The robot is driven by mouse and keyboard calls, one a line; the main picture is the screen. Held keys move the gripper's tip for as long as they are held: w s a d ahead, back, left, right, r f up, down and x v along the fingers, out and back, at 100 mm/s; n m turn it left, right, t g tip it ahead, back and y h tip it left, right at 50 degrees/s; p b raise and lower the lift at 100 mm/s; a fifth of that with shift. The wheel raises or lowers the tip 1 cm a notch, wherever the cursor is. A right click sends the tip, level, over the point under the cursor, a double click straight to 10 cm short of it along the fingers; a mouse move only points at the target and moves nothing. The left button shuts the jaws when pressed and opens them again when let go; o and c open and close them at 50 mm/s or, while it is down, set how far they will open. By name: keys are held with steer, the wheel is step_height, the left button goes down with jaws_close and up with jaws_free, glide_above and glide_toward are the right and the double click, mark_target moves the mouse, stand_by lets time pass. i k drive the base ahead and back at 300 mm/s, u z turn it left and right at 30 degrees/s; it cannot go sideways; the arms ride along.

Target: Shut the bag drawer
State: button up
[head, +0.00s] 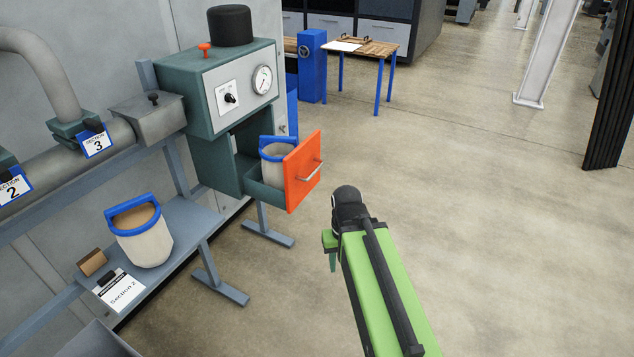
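The bag drawer (302,170) has an orange front with a silver bar handle (310,171). It is pulled out of the lower part of the green machine cabinet (219,160). A bag (275,170) with a blue rim stands inside the drawer. My gripper (330,251) is at the end of my green arm, to the right of and nearer than the drawer front, and does not appear to touch it. The arm hides most of the gripper, so whether its fingers are apart cannot be told.
Metal feet (222,288) extend over the floor below. A wooden table (372,48) stands farther back.

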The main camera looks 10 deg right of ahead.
mark_target(302, 166)
steer(key=u, duration=0.2)
steer(key=i, duration=0.9)
steer(key=u, duration=1.45)
steer(key=k, duration=0.85)
steer(key=z, duration=0.5)
steer(key=i, duration=0.55)
steer(key=u, duration=0.15)
